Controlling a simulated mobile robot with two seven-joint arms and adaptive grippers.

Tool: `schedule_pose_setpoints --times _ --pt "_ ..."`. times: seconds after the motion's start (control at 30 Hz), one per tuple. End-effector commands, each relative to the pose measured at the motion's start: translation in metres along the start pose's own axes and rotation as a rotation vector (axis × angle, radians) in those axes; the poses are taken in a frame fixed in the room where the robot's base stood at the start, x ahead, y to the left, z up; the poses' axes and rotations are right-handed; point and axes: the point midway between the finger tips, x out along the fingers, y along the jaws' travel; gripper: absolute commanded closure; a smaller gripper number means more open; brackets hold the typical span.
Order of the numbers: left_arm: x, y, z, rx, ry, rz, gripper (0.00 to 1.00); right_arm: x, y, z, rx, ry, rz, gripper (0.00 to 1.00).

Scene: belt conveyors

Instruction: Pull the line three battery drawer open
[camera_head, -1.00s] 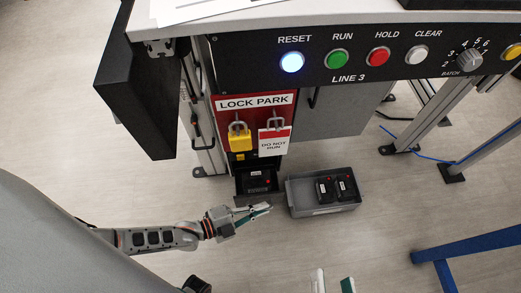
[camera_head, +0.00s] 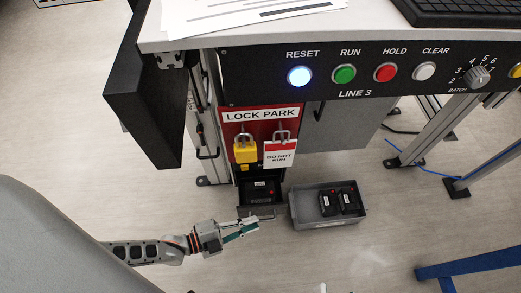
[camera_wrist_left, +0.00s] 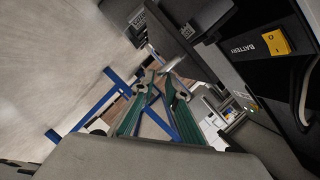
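The battery drawer (camera_head: 258,211) stands out from the line three cabinet below the lock park panel. A black battery with a red mark (camera_head: 261,191) sits in it. My left gripper (camera_head: 252,227) is just in front of the drawer's front edge; touching or apart cannot be told there. In the left wrist view its green-padded fingers (camera_wrist_left: 163,80) stand apart with a visible gap. A shiny metal piece lies just beyond the tips, close to the dark drawer. I see nothing held.
A grey bin (camera_head: 325,222) with two black batteries stands on the floor right of the drawer. The red lock park panel (camera_head: 262,114) carries a yellow padlock (camera_head: 245,151) and a tag. A yellow switch (camera_wrist_left: 276,42) is beside the BATTERY label. Blue frame legs stand at lower right.

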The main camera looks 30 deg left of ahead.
Motion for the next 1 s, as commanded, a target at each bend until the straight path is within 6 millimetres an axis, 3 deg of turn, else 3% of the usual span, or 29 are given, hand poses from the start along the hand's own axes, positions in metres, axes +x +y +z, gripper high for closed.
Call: schedule_pose_setpoints --times 0.2,0.4,1.0 --pt "-0.045 0.000 0.001 -0.001 -0.002 0.000 0.86 0.000 0.000 0.000 0.001 0.001 0.000 0.60" --pt "-0.067 -0.001 0.001 0.000 -0.001 -0.002 0.86 0.000 0.000 -0.001 0.001 0.001 0.000 0.60" --pt "-0.072 -0.001 0.000 0.000 0.000 -0.002 0.86 0.000 0.000 -0.001 0.001 0.002 0.000 0.60"
